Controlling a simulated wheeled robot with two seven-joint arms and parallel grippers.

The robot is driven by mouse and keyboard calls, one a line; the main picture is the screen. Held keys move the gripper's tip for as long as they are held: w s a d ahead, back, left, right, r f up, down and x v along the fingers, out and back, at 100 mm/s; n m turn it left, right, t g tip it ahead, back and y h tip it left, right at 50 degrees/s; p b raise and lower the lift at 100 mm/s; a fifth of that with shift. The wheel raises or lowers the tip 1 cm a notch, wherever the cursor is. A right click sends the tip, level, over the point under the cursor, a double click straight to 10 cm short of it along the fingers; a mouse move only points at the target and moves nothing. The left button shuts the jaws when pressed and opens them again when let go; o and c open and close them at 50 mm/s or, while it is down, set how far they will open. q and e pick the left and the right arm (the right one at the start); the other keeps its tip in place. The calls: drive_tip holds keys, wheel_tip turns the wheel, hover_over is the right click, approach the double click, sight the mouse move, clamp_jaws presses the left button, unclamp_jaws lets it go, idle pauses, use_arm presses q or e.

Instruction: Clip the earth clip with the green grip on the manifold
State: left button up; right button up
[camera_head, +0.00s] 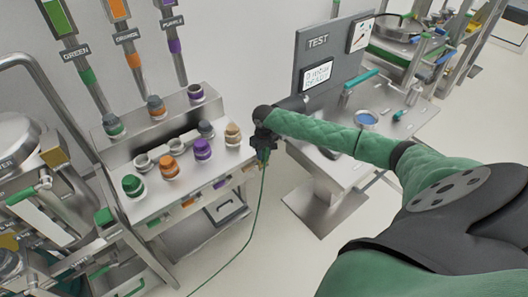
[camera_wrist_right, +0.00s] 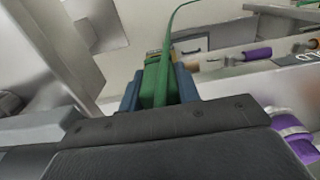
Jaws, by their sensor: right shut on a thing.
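My right gripper (camera_head: 264,143) is at the right end of the steel manifold (camera_head: 215,154), beside its front right corner. It is shut on the earth clip, whose green grip (camera_wrist_right: 153,85) sits between the blue fingers in the right wrist view. A thin green cable (camera_head: 259,205) hangs from the clip to the floor in the head view. The gripper hides most of the clip there. Whether the clip touches the manifold cannot be told. My left gripper is not in view.
Capped ports, including green (camera_head: 133,186), orange (camera_head: 169,168) and purple (camera_head: 202,149) ones, stand on the manifold. Labelled pipes rise behind. A steel table with a grey TEST panel (camera_head: 318,60) stands right, below my arm. Steel equipment (camera_head: 48,215) fills the left. Floor shows between.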

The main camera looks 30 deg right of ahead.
drive_tip(key=shift+f, duration=0.25)
idle(0.6)
drive_tip(key=o, duration=1.2)
drive_tip(key=shift+o, duration=0.2)
